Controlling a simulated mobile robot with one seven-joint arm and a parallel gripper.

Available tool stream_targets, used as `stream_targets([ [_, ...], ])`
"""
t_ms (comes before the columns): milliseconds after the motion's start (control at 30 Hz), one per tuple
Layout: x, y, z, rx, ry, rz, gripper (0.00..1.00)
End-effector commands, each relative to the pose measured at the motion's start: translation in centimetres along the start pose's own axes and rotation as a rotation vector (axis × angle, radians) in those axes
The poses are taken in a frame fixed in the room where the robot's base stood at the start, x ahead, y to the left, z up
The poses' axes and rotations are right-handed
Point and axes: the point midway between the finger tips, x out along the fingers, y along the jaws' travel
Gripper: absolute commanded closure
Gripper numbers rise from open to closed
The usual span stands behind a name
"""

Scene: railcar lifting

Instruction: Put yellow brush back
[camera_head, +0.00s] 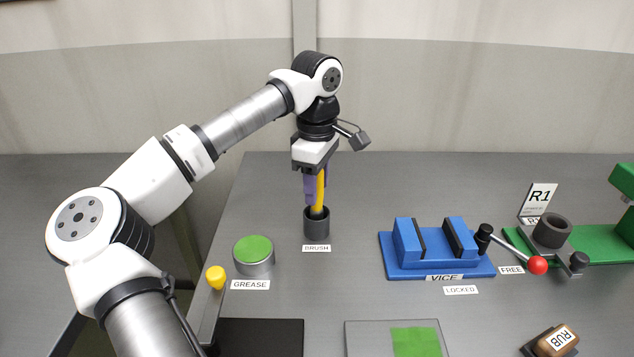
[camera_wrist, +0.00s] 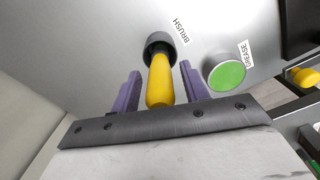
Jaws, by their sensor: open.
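The yellow brush (camera_head: 320,193) stands in the dark round holder (camera_head: 316,224) behind the BRUSH label, its yellow handle sticking up and its lower end hidden inside the holder. It leans slightly in the head view. My gripper (camera_head: 315,192) points down just above the holder, with its purple fingers on either side of the handle. In the wrist view the brush handle (camera_wrist: 160,82) lies between the open fingers (camera_wrist: 162,92), with a gap showing on both sides. The holder (camera_wrist: 159,45) shows beyond the handle.
A grease tin (camera_head: 253,256) with a green top stands left of the holder, near a yellow knob (camera_head: 215,277). A blue vice (camera_head: 436,250) with a red-tipped lever (camera_head: 537,265) is to the right. A RUB block (camera_head: 552,340) lies front right. Bare table surrounds the holder.

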Motion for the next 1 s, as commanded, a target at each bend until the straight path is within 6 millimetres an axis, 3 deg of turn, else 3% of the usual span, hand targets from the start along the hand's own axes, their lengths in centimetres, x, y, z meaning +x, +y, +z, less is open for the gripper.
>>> stream_targets([
  [167,-2.3,0.1,0.0,0.0,0.003,0.003,0.55],
  [400,-7.6,0.1,0.0,-0.001,0.002,0.003,0.55],
  [600,-10.9,0.1,0.0,-0.001,0.002,0.002,0.55],
  [1000,-12.2,0.0,0.0,0.001,0.0,0.0,0.55],
])
